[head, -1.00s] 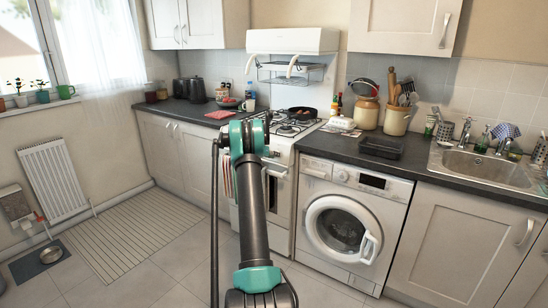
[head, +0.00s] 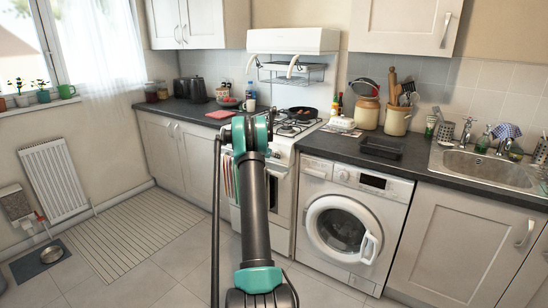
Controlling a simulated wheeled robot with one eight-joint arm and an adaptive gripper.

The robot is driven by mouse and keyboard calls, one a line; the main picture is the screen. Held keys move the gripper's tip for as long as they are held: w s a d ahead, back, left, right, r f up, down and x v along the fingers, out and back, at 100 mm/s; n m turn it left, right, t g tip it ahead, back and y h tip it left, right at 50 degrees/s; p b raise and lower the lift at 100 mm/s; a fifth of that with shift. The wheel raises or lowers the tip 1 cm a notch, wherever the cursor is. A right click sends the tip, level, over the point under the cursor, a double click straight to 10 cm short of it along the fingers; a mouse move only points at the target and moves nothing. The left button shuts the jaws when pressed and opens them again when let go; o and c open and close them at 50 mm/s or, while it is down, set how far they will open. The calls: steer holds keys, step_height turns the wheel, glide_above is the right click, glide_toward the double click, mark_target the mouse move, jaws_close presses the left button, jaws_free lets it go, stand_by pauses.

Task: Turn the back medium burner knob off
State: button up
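The white stove (head: 283,208) stands left of the washing machine, with black burner grates on top. A dark frying pan (head: 302,113) sits on a back burner. The control knobs cannot be made out; my arm covers much of the stove's upper front, where the back medium burner knob may be. My arm reaches up from the bottom middle to the stove front.
The washing machine (head: 348,225) is right of the stove, under the dark counter (head: 425,172). A black tray (head: 381,148), jars and a sink (head: 490,170) are on that counter. A red item (head: 220,115) lies on the left counter.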

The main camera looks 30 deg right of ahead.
steer(key=o, duration=1.1)
steer(key=shift+o, duration=0.2)
steer(key=v, duration=1.2)
